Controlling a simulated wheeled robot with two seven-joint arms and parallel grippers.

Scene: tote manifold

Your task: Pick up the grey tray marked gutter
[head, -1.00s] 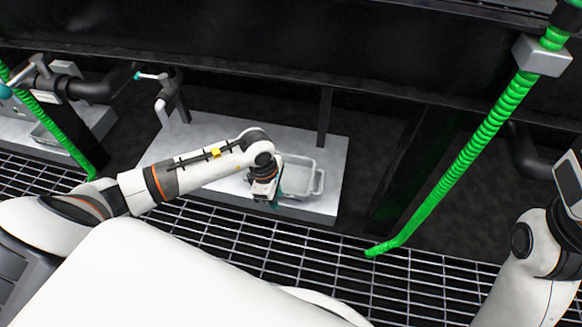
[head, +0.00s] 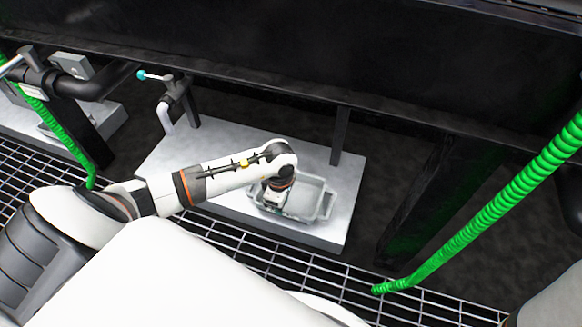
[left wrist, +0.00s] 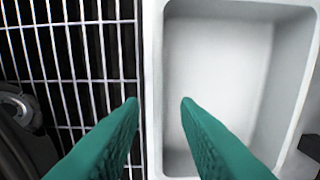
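The grey tray (head: 312,190) is a shallow, empty, rectangular tray with a handle loop at its right end, lying on a light grey platform. No marking is readable on it. My left gripper (head: 272,207) is over the tray's left end, partly hiding it. In the left wrist view the open gripper (left wrist: 160,103) has its green fingers on either side of the tray's near wall, seen from above. The tray (left wrist: 215,65) fills the right of that view. I cannot tell whether the fingers touch the wall. My right gripper is out of view.
The platform (head: 185,155) has free room left of the tray. A dark post (head: 340,135) stands behind it, and a tap with a teal handle (head: 145,76) is at its back left. Metal grating (head: 240,245) runs along the front. Green hoses (head: 470,215) hang at both sides.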

